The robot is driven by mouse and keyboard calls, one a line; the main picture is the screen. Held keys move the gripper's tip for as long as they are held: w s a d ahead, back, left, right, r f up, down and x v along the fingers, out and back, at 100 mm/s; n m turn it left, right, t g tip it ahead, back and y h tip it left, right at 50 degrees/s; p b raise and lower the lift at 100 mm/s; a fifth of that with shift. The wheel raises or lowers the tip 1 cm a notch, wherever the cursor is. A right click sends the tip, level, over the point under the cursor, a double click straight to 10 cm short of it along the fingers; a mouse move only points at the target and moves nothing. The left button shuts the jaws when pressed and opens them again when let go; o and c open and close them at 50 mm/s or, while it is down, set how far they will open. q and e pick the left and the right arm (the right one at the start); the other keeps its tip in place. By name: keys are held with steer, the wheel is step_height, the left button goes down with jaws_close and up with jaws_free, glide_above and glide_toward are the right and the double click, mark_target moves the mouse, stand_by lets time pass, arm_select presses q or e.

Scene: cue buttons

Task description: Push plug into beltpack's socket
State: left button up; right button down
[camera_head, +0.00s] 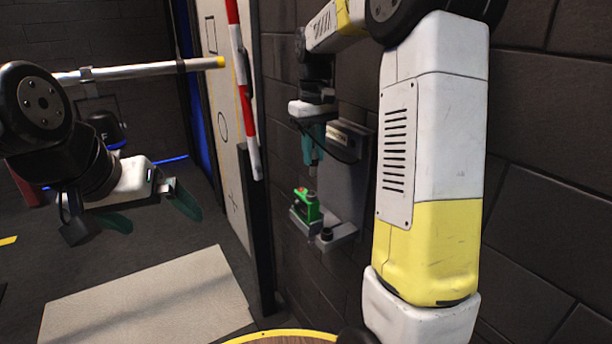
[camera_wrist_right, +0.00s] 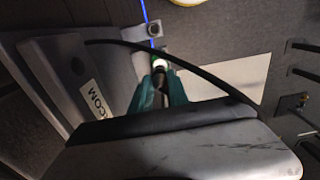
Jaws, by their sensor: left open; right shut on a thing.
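The green beltpack (camera_head: 306,205), with a red spot on top, sits on a small grey bracket against the right-hand wall in the head view. My right gripper (camera_head: 312,158) points down above it with teal fingers. In the right wrist view, my right gripper (camera_wrist_right: 160,82) is shut on the plug (camera_wrist_right: 159,64), whose pale end shows between the fingertips. A little green shows just beyond the plug. I cannot tell whether the plug touches the socket, which is hidden. My left gripper (camera_head: 150,210) is open and empty at the left, far from the beltpack.
A grey wall panel (camera_head: 343,185) stands behind the beltpack. A black cable (camera_wrist_right: 205,75) arcs across the right wrist view. A black knob (camera_head: 326,234) is on the bracket. A red and white pole (camera_head: 245,95) stands left of the panel. A pale mat (camera_head: 150,300) lies on the floor.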

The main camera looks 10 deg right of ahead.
mark_target(312, 168)
steer(key=shift+w+a+f, duration=0.1)
steer(key=shift+w+f, duration=0.1)
steer(key=shift+f, duration=0.65)
steer(key=shift+w+d+f, duration=0.1)
steer(key=shift+w+f, duration=0.1)
steer(key=shift+f, duration=0.7)
steer(key=shift+w+a+f, duration=0.1)
steer(key=shift+w+f, duration=0.1)
steer(key=shift+f, duration=0.65)
steer(key=shift+f, duration=1.35)
stand_by(1.0)
steer(key=c, duration=1.2)
jaws_free()
step_height(312, 168, up, 7)
steer(key=s+r+m+t, duration=0.1)
steer(key=s+t, duration=0.1)
steer(key=s, duration=0.6)
steer(key=s+a+r+m+t+y, duration=0.1)
steer(key=s+t, duration=0.1)
steer(key=s, duration=0.6)
steer(key=s+a+m+t+y, duration=0.1)
steer(key=s+t, duration=0.1)
steer(key=s, duration=0.6)
steer(key=shift+s+a+r+m, duration=0.1)
steer(key=shift+s+r+m, duration=0.05)
steer(key=shift+r+m, duration=0.2)
